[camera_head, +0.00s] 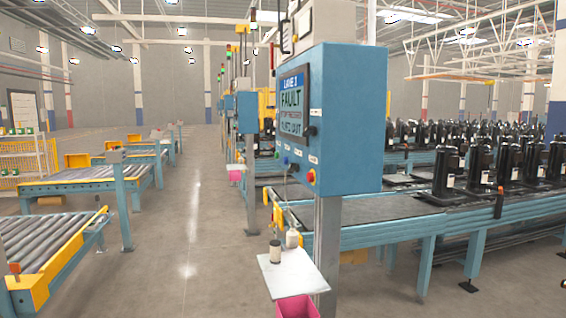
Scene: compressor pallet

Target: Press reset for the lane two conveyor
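A blue control box (348,125) stands on a grey post at centre right. Its screen (292,105), seen at an angle, reads FAULT under a heading that looks like LANE 1; the smaller lines are hard to read. Below the screen is a row of small buttons (286,160); their labels are too small to read. A red button on a yellow base (311,177) sits at the lower near corner. A black knob (312,130) is beside the screen. Another blue control box (246,112) stands farther back. Neither of my grippers is in view.
A small white shelf (296,277) with two small containers juts out below the near box, above a pink bin (297,308). Conveyors with black compressors (447,176) fill the right. Roller conveyors (45,250) line the left. The grey aisle floor (185,230) between is clear.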

